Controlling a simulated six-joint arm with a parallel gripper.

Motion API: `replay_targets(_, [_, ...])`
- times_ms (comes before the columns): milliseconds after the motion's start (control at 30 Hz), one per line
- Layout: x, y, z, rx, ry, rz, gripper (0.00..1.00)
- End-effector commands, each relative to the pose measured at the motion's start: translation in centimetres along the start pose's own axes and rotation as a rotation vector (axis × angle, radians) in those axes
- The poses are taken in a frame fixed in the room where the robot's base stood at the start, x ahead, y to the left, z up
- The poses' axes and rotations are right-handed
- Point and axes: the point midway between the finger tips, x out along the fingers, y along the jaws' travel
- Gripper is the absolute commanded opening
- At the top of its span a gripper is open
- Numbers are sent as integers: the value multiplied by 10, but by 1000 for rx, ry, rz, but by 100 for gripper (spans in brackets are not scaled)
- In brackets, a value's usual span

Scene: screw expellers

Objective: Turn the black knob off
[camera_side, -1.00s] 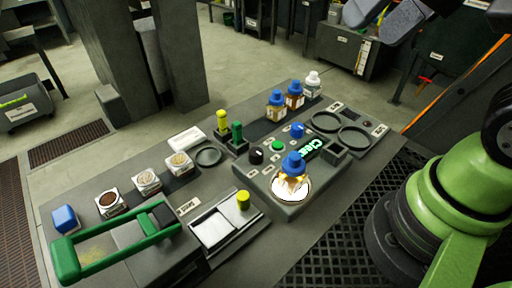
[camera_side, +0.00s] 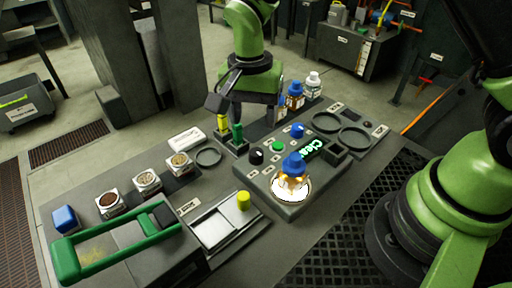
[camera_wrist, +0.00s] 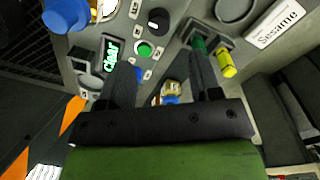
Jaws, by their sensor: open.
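The black knob (camera_side: 256,157) stands upright on the grey control panel (camera_side: 283,210), left of the green button (camera_side: 278,146). It has a white mark on top in the wrist view (camera_wrist: 158,18). My gripper (camera_side: 243,108) is open and empty, above and behind the knob, over the green and yellow markers. In the wrist view my gripper (camera_wrist: 160,65) has its two fingers spread, with the knob beyond them near the top edge. Nothing touches the knob.
A blue knob (camera_side: 297,130) and a blue-capped flask (camera_side: 293,178) on a lit plate stand near the black knob. The green marker (camera_side: 237,135) and yellow marker (camera_side: 222,123) stand upright close under my gripper. Bottles (camera_side: 295,94) stand behind it.

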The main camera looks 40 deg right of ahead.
Motion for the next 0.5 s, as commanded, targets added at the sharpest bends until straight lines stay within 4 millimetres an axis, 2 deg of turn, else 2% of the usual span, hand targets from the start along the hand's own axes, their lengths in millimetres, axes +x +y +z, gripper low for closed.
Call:
replay_targets(300, [59, 2, 0, 0, -3, 5, 58])
replay_targets(500, [82, 1, 0, -1, -1, 2, 58])
